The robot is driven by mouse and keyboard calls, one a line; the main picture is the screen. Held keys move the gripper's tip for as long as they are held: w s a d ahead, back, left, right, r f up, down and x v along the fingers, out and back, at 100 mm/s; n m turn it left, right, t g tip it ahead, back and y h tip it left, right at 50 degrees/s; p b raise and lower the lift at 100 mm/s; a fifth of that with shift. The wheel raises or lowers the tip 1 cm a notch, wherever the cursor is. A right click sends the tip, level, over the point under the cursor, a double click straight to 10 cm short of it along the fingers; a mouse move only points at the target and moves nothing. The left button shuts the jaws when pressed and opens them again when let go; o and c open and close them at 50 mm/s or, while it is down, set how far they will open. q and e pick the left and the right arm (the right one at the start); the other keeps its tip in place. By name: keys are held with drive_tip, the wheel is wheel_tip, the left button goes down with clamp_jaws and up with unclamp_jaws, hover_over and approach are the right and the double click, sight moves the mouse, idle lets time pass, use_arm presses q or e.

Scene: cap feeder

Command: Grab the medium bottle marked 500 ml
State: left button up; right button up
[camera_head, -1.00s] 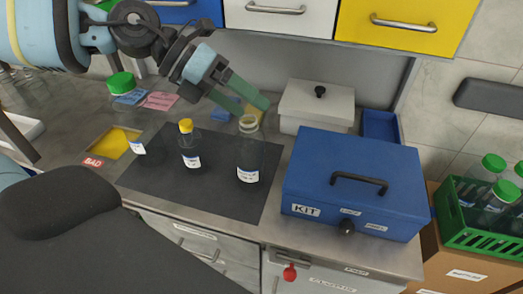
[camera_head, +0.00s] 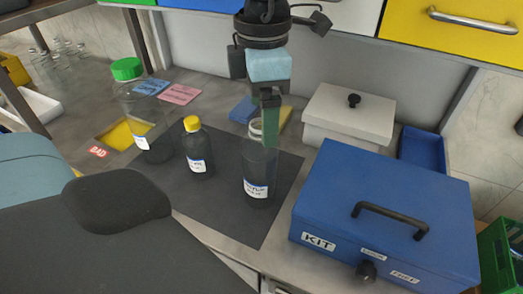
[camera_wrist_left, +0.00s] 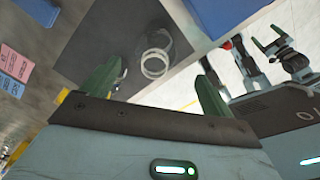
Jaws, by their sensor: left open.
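A clear uncapped bottle (camera_head: 258,180) with a white label stands on the dark mat (camera_head: 220,205); the label text is too small to read. My left gripper (camera_head: 268,125) is open and points down at its neck, with a finger hiding part of the mouth. In the left wrist view the round bottle mouth (camera_wrist_left: 155,64) lies between and beyond the open fingers, and nothing is gripped. A smaller dark bottle with a yellow cap (camera_head: 193,124) stands to its left. A larger clear bottle with a green cap (camera_head: 126,69) stands farther left. My right gripper (camera_wrist_left: 268,38) appears open and empty.
A blue KIT box (camera_head: 390,215) stands close right of the uncapped bottle. A white lidded box (camera_head: 350,115) and a blue tray (camera_head: 422,150) are behind it. Pink (camera_head: 180,94) and blue cards lie at the back left, near a yellow BAD area (camera_head: 120,134).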

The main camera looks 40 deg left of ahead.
sight(259, 138)
use_arm(q)
drive_tip(key=shift+w+a+f+p, duration=0.1)
drive_tip(key=shift+a+f+p, duration=0.15)
drive_tip(key=shift+f, duration=1.55)
drive_tip(key=shift+a+f+p, duration=0.2)
drive_tip(key=shift+f, duration=1.55)
drive_tip(key=c, duration=1.3)
drive_tip(key=shift+r, duration=0.1)
